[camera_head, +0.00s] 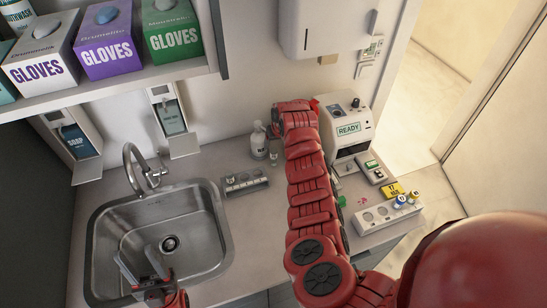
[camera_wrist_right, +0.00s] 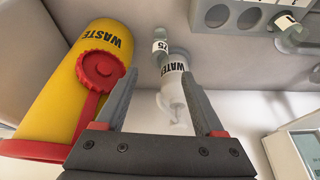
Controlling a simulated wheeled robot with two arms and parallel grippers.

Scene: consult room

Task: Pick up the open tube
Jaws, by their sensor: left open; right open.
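A small clear tube with a pale label (camera_wrist_right: 160,46) stands on the counter beside a white bottle marked WATER (camera_wrist_right: 174,88). The tube also shows in the head view (camera_head: 273,158), right of the bottle (camera_head: 258,140); whether it is capped is too small to tell. Another clear labelled tube (camera_wrist_right: 287,32) is at the grey rack (camera_wrist_right: 232,18). My right gripper (camera_wrist_right: 165,92) is open and empty, its fingers either side of the bottle in view; in the head view my arm hides it. My left gripper (camera_head: 154,272) is open and empty over the sink.
A yellow WASTE container (camera_wrist_right: 75,65) with a red lid is close beside my right gripper. The sink (camera_head: 205,245) is at left. The device marked READY (camera_head: 347,128) and a white rack with capped tubes (camera_head: 378,218) are at right.

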